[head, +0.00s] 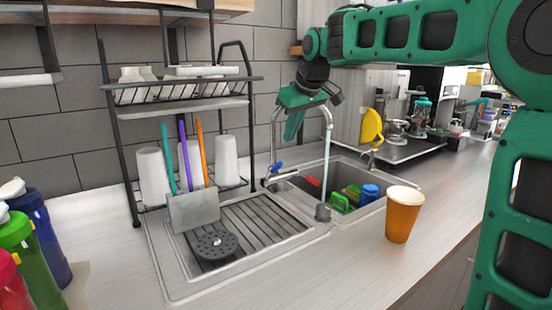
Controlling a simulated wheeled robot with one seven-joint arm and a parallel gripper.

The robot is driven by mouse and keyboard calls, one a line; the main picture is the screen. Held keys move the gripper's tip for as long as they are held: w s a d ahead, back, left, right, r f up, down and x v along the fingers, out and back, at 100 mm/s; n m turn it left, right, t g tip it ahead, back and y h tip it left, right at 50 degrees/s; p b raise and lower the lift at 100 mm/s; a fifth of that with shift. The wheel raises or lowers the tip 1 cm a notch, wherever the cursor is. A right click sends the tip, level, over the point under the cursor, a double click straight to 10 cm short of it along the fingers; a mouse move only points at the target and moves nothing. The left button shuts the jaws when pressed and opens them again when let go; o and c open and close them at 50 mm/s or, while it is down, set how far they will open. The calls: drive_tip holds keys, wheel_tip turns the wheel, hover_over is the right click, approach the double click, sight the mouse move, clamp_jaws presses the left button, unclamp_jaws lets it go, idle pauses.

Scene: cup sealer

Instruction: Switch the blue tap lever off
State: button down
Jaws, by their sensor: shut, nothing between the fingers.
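The blue tap lever (276,167) is small and sits low at the base of the tap, at the back left of the sink. The metal tap (330,143) rises behind my gripper and curves over to the right. A pale bluish line, which looks like running water, drops from the spout toward a dark grey round piece at the sink edge. My green gripper (293,130) points down above the lever, slightly to its right and apart from it in the picture. It is shut and empty. My gripper hides part of the tap's arch.
The sink basin (290,187) holds red, green and blue items. An orange cup (403,214) stands right of it on the counter. A dish rack (118,140) with white cups stands left. A black strainer (215,245) lies on the drainboard. Bottles (42,225) stand front left.

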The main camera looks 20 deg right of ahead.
drive_tip(key=shift+n+y, duration=0.3)
drive_tip(key=shift+n, duration=0.3)
drive_tip(key=w+a+r, duration=0.2)
drive_tip(key=w+a, duration=0.1)
drive_tip(key=shift+a+r, duration=0.1)
drive_tip(key=shift+a, duration=0.2)
drive_tip(key=x, duration=0.3)
drive_tip(key=s+d+x, duration=0.1)
drive_tip(key=x, duration=0.3)
drive_tip(key=f+x, duration=0.1)
drive_tip(key=x, duration=0.2)
drive_tip(key=shift+s+d+f, duration=0.15)
drive_tip(key=shift+f, duration=0.15)
drive_tip(key=shift+s+d+f, duration=0.25)
drive_tip(key=shift+s+f, duration=0.05)
drive_tip(key=shift+f, duration=0.25)
